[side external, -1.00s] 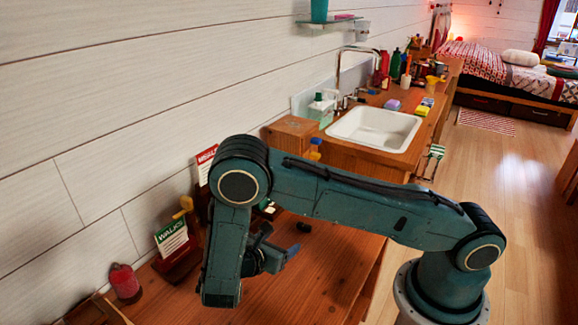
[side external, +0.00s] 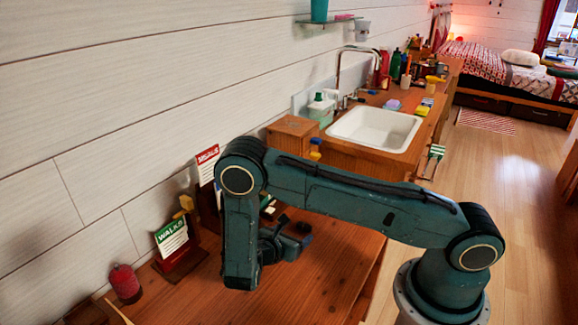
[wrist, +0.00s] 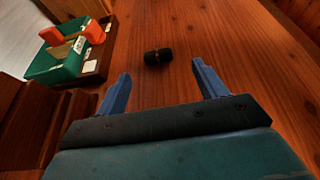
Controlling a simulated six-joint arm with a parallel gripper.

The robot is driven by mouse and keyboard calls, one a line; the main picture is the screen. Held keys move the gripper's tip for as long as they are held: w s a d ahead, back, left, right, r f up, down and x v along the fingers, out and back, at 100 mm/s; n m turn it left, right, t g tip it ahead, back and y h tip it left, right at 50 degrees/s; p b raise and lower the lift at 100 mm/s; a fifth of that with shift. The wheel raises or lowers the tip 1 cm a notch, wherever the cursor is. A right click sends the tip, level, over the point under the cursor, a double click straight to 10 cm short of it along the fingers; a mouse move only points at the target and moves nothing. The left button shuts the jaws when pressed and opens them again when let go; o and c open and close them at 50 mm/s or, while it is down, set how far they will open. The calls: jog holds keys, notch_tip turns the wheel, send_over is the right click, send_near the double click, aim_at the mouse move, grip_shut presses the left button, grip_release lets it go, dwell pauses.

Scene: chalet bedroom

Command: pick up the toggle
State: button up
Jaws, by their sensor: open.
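The toggle looks to be the small black cylinder (wrist: 158,56) lying on its side on the wooden table top in the wrist view. It also shows as a small dark shape (side external: 304,228) just beyond my gripper in the side view. My gripper (wrist: 162,82) is open, with its two blue fingers wide apart and nothing between them. In the wrist view the toggle lies beyond the fingertips, roughly midway between them and apart from both. In the side view my gripper (side external: 298,243) hangs low over the table, partly hidden behind my arm.
The side view shows a WALKS sign (side external: 171,237), a MEALS sign (side external: 207,165) and a red canister (side external: 124,284) along the wall. A white sink (side external: 376,128) is behind.

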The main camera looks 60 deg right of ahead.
aim_at(302, 226)
jog(key=shift+d+f, duration=0.15)
jog(key=shift+d, duration=0.25)
jog(key=shift+w+x, duration=0.1)
jog(key=shift+x, duration=1.2)
jog(key=shift+w+x, duration=0.15)
jog(key=shift+x, duration=1.1)
jog(key=c, duration=1.1)
